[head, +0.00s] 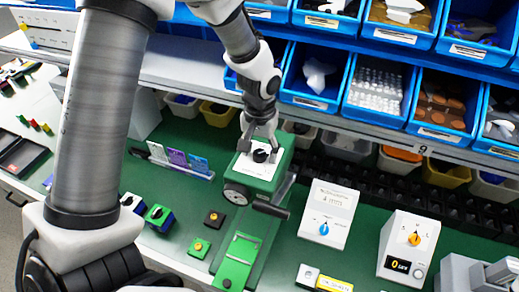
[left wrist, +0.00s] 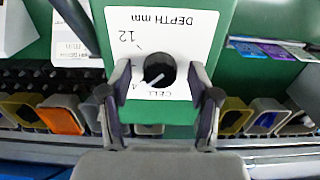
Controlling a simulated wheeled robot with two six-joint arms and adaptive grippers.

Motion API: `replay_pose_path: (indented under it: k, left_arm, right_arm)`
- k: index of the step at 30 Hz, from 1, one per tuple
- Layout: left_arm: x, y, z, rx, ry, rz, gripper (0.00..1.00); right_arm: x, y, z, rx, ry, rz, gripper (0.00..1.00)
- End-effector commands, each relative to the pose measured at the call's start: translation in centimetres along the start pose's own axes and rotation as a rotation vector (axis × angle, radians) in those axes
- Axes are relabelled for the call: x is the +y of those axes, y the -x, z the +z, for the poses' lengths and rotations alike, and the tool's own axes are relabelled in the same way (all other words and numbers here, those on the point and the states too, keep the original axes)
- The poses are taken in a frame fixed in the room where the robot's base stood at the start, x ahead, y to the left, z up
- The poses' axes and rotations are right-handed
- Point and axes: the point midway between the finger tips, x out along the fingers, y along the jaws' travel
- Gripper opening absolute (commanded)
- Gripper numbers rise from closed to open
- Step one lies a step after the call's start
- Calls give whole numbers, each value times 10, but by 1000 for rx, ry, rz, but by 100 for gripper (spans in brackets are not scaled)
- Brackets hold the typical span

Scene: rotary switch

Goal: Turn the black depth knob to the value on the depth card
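The black knob (head: 260,156) sits on a white dial plate on top of the green machine (head: 243,192). In the left wrist view the knob (left wrist: 159,71) has a white pointer line slanting to the lower left, towards a 4; a 12 and "DEPTH mm" also show on the plate (left wrist: 190,40). My left gripper (head: 261,149) is over the knob, and its fingers (left wrist: 160,80) stand open on either side with visible gaps. My right gripper is not visible.
A white unit (head: 408,247) with an orange knob and a display stands at the right. Small colored cards (head: 178,160) stand left of the machine. A dark handle (head: 270,208) sticks out at its front right. Blue bins (head: 380,85) fill the shelf behind.

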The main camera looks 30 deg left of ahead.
Motion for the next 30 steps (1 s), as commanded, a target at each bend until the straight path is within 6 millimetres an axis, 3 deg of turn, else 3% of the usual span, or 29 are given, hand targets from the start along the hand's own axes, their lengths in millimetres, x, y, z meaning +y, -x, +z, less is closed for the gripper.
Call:
replay_pose_path:
  k: [4, 7, 18, 22, 30]
  left_arm:
    - [0, 5, -1, 4, 0, 1, 62]
    - [0, 20, -2, 7, 0, 1, 62]
    - [0, 107, -1, 4, 1, 0, 62]
    - [0, 119, 0, 1, 0, 0, 62]
    - [0, 120, 0, -1, 0, 0, 62]
  right_arm:
    - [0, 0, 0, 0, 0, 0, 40]
    - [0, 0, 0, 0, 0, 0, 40]
    - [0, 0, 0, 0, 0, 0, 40]
    - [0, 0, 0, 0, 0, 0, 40]
    - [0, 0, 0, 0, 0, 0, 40]
